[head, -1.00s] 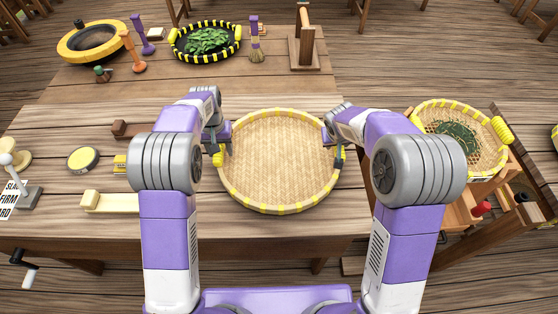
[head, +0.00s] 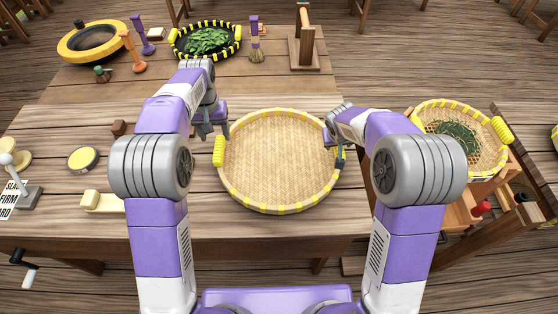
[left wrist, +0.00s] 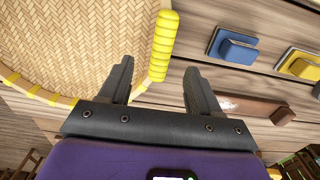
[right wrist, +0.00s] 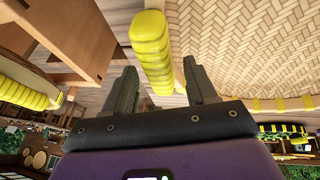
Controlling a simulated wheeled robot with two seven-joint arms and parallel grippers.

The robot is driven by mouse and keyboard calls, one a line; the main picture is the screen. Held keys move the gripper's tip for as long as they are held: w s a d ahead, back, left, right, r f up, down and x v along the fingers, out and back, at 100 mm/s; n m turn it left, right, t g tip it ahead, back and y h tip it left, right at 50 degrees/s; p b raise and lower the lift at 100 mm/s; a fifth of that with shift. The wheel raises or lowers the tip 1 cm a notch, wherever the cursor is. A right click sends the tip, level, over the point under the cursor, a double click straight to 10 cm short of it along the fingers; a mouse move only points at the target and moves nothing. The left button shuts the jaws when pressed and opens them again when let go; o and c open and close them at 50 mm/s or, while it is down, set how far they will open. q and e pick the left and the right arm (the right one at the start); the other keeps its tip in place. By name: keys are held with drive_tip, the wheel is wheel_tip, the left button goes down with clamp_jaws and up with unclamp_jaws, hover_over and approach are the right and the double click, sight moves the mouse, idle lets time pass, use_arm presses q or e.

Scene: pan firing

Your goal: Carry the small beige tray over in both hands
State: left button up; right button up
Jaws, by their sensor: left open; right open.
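The beige woven tray (head: 280,160), round with a yellow-banded rim, lies on the wooden table in front of me. Its left yellow handle (head: 219,150) shows clear in the head view. My left gripper (head: 213,130) is open and empty, just behind that handle and apart from it. In the left wrist view the handle (left wrist: 163,45) is ahead of the open fingers (left wrist: 160,66). My right gripper (head: 338,155) is open at the tray's right side. In the right wrist view the right handle (right wrist: 152,50) lies between its open fingers (right wrist: 160,66); I cannot tell whether they touch.
At the back stand a dark basket of green leaves (head: 206,41), a yellow-rimmed pan (head: 92,40) and a wooden stand (head: 305,45). A yellow round tin (head: 83,160) and a cream block (head: 102,202) lie left. Another basket (head: 460,135) rests on a wooden stand at right.

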drive_tip(key=shift+r, duration=0.1)
use_arm(q)
wheel_tip(320, 180, up, 4)
drive_tip(key=shift+r, duration=0.15)
use_arm(e)
drive_tip(key=v, duration=1.2)
